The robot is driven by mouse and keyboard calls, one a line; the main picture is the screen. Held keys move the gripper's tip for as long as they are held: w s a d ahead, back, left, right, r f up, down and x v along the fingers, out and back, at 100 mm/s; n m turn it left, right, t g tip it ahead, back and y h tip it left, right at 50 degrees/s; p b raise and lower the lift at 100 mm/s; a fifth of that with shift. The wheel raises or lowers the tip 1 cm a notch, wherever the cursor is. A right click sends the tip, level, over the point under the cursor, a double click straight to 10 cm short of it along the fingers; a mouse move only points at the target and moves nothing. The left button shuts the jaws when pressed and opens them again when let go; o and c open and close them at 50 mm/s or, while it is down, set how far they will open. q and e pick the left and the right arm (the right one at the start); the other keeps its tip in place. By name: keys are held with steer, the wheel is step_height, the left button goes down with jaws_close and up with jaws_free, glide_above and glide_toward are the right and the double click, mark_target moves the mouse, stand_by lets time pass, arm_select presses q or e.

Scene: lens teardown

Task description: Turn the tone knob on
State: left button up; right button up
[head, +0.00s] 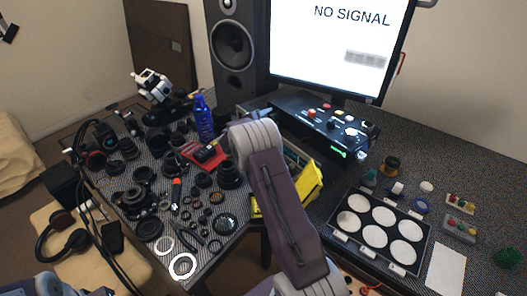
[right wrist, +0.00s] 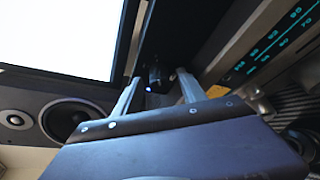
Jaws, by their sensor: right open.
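A black box (head: 309,122) with several coloured knobs and buttons on its sloped face stands below the screen. I cannot tell which of its knobs is the tone knob. In the right wrist view a dial panel (right wrist: 272,48) with teal numbers lies at the upper right, close to my right gripper (right wrist: 158,84). The right gripper's two fingers are apart with nothing between them. In the head view my right arm reaches up to the left of the black box, and its wrist hides most of the gripper.
The screen (head: 335,45) reads NO SIGNAL, with a speaker (head: 232,50) to its left. A blue bottle (head: 204,118) and many lens parts crowd the left table. A tray of white discs (head: 345,240) lies to the right. A yellow object (head: 311,186) sits beside my right arm.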

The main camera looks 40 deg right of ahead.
steer(key=r+n+g+p, duration=0.1)
steer(key=p, duration=0.5)
steer(key=shift+r+n, duration=0.15)
steer(key=shift+n, duration=0.15)
steer(key=f+b+v, duration=0.2)
steer(key=b+v, duration=0.1)
steer(key=v, duration=0.5)
steer(key=s+a+r+m+g+y+p, duration=0.15)
steer(key=s+r+m+p, duration=0.35)
steer(key=r, duration=0.6)
arm_select(q)
step_height(320, 180, up, 12)
steer(key=p, duration=0.1)
steer(key=shift+f+p, duration=0.15)
steer(key=shift+p, duration=0.2)
arm_select(e)
steer(key=s+a+f+m+g+y, duration=0.1)
steer(key=s+a+f+y, duration=0.2)
steer(key=s+a, duration=0.3)
steer(key=s+a+f+m+g+y, duration=0.2)
steer(key=s+a+y, duration=0.3)
steer(key=s, duration=0.6)
steer(key=shift+s+a+f, duration=0.4)
steer(key=shift+a+f, duration=0.2)
steer(key=shift+a, duration=0.15)
steer(key=shift+r, duration=0.1)
